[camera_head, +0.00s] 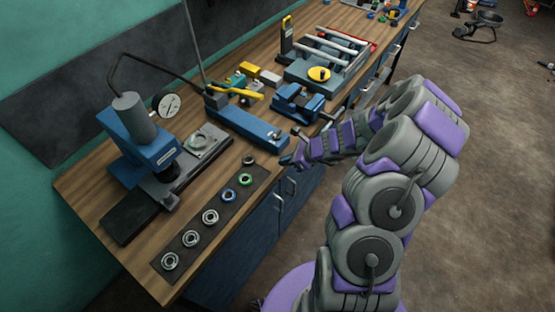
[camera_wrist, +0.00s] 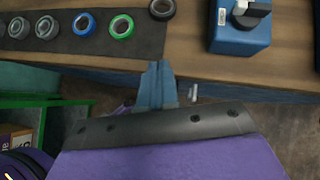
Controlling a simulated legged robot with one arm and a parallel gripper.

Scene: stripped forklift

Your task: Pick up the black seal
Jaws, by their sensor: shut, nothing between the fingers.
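The black seal (camera_head: 249,160) is a small dark ring at the far end of the row of rings on the workbench. In the wrist view the black seal (camera_wrist: 162,9) lies near the top edge, partly cut off, at the right end of the dark mat. My gripper (camera_head: 285,160) is at the bench's front edge, to the right of the seal and apart from it. In the wrist view the fingers of my gripper (camera_wrist: 159,68) are together and empty, pointing toward the mat, below the seal.
A dark mat (camera_head: 217,208) carries a green ring (camera_head: 245,180), a blue ring (camera_head: 229,195) and several grey rings. A blue press (camera_head: 140,140) with a gauge stands behind. A blue tool block (camera_head: 245,122) and a vise (camera_head: 299,101) stand beyond the seal.

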